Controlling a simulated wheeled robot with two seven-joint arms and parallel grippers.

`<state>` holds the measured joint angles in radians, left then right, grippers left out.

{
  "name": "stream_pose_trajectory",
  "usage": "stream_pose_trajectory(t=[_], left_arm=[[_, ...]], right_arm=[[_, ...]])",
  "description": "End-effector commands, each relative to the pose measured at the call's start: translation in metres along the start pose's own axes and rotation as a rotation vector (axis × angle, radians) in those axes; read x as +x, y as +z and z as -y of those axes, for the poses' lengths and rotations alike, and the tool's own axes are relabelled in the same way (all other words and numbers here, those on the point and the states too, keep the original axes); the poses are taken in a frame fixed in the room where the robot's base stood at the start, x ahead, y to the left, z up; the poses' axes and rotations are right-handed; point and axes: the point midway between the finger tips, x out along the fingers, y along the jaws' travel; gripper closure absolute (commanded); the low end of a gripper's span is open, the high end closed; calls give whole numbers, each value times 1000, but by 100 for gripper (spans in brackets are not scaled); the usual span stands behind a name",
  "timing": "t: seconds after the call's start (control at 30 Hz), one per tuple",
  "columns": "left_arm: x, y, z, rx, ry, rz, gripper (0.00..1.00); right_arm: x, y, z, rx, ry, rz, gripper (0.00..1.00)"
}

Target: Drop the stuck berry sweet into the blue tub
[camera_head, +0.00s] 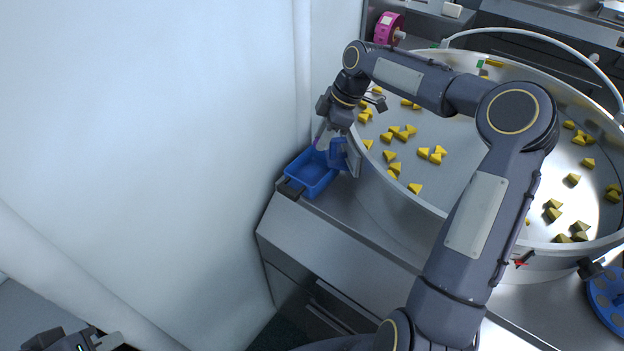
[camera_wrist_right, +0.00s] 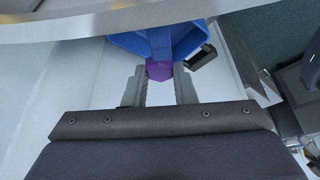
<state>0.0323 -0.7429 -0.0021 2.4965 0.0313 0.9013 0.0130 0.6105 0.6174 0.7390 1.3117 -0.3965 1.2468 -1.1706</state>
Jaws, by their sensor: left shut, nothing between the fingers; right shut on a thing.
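The blue tub (camera_head: 297,183) stands at the near left corner of the steel cabinet, beside the big round pan. My right gripper (camera_head: 322,143) points down over the tub. In the right wrist view its two fingertips (camera_wrist_right: 160,73) are shut on the purple berry sweet (camera_wrist_right: 160,71), with the blue tub (camera_wrist_right: 125,42) just beyond it. The sweet is mostly hidden in the head view. My left gripper (camera_head: 112,342) is at the lower left edge, far from the tub, shut and empty.
The round pan (camera_head: 450,200) holds many scattered yellow sweets (camera_head: 404,131). Its rim rises close to my right gripper. A white curtain wall (camera_head: 160,130) stands left of the tub. A blue disc (camera_head: 607,295) lies at the lower right.

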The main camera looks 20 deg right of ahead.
Motion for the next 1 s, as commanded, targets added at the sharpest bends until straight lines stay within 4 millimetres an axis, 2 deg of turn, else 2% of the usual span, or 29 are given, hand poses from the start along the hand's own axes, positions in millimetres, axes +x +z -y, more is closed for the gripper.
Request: stream_pose_trajectory(t=[0.03,0.1,0.4,0.43,0.6,0.87,1.0], left_arm=[[7,3,3,0,0,0,100],[9,4,4,0,0,0,100],[9,4,4,0,0,0,100],[9,4,4,0,0,0,100],[9,4,4,0,0,0,100],[9,4,4,0,0,0,100],[10,5,5,0,0,0,100]], right_arm=[[9,4,0,0,0,0,97],[12,5,0,0,0,0,97],[13,5,0,0,0,0,97],[13,5,0,0,0,0,73],[12,5,0,0,0,0,51],[12,5,0,0,1,0,50],[2,5,-1,1,4,0,50]])
